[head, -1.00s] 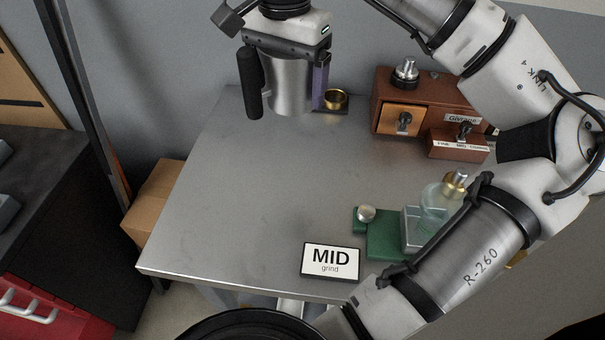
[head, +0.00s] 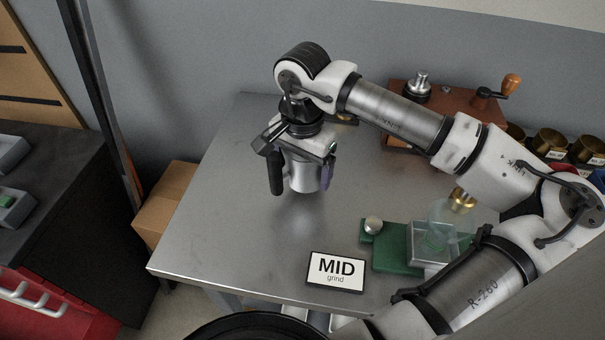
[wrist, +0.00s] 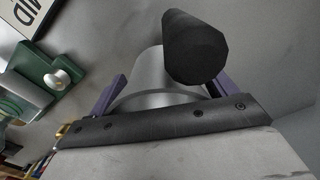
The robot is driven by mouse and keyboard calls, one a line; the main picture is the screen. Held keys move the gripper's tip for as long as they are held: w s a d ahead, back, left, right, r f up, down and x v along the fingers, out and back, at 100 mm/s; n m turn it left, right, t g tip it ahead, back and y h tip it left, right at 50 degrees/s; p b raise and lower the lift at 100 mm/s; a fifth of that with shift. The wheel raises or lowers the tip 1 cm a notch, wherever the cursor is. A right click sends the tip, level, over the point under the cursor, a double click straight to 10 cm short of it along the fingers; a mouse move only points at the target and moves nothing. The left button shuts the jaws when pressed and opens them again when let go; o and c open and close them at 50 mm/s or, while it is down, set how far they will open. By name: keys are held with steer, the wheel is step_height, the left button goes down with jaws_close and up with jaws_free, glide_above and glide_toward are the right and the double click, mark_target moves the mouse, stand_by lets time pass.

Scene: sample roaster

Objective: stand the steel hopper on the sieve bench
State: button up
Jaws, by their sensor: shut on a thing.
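The steel hopper (head: 304,180) is a shiny cylinder with a black handle on its left side. My gripper (head: 306,164) is shut on it from above, with purple fingers on its sides. The hopper looks upright over the left middle of the grey metal bench (head: 225,225); I cannot tell whether its base touches the top. In the wrist view the hopper (wrist: 150,72) sits between the purple fingers, with its black handle end toward the camera. Its base is hidden there.
A brown wooden grinder box (head: 455,104) and several brass cups (head: 551,143) are at the back right. The bench's left side is clear.

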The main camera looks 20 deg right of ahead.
mark_target(302, 178)
steer(key=shift+f, duration=1.55)
steer(key=shift+f, duration=0.25)
steer(key=o, duration=0.9)
steer(key=shift+o, duration=0.2)
steer(key=shift+r, duration=0.1)
steer(key=shift+r, duration=0.3)
step_height(302, 178, up, 12)
steer(key=b, duration=0.1)
steer(key=shift+f+b, duration=0.15)
steer(key=shift+b, duration=0.15)
